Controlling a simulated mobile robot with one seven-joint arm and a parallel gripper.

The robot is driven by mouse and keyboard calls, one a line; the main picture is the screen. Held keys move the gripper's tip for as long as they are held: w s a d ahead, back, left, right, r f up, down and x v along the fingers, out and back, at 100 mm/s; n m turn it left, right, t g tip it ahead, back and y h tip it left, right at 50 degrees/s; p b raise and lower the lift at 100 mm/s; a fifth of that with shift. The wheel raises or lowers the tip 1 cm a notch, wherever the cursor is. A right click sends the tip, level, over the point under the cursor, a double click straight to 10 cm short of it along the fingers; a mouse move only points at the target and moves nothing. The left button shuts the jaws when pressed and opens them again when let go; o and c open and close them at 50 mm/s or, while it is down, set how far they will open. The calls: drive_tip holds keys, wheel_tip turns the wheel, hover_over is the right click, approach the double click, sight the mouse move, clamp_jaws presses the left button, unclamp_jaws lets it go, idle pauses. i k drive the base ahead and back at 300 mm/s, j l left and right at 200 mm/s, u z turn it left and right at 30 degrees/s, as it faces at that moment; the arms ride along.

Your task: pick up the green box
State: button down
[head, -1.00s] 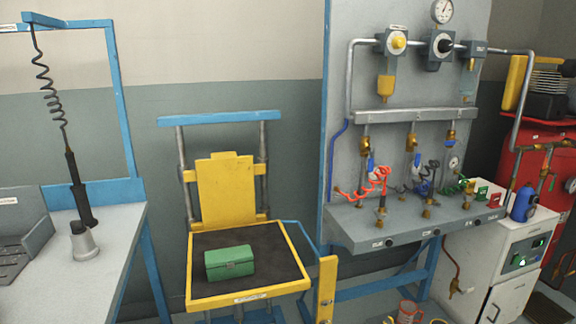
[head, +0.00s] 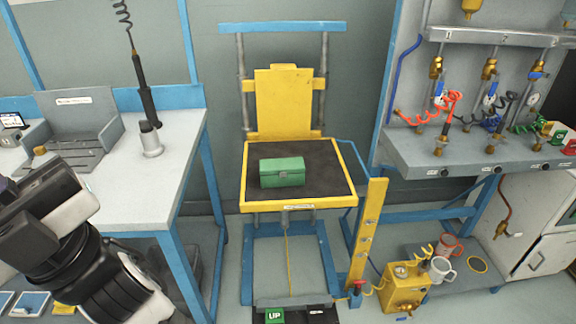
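The green box (head: 282,172) sits closed on the dark mat of the yellow-framed lift platform (head: 298,205), left of the platform's middle in the head view. It has a lid seam and a small latch on its front. My arm shows at the lower left, well apart from the box. The fingertips of my gripper are not visible in this view, so I cannot see its opening. Nothing touches the box except the platform under it.
A grey workbench (head: 182,130) with a hanging tool (head: 145,95) stands left of the platform. A yellow post (head: 366,240) rises at the platform's front right. A yellow pump unit (head: 403,288) and cups are lower right. A fittings panel shelf (head: 470,160) stands right.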

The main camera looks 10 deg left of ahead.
sight(275, 173)
drive_tip(key=i+l+u, duration=0.1)
drive_tip(key=i+u, duration=0.15)
drive_tip(key=i, duration=0.2)
drive_tip(key=i+l+u, duration=0.3)
drive_tip(key=i, duration=0.2)
drive_tip(key=j, duration=0.1)
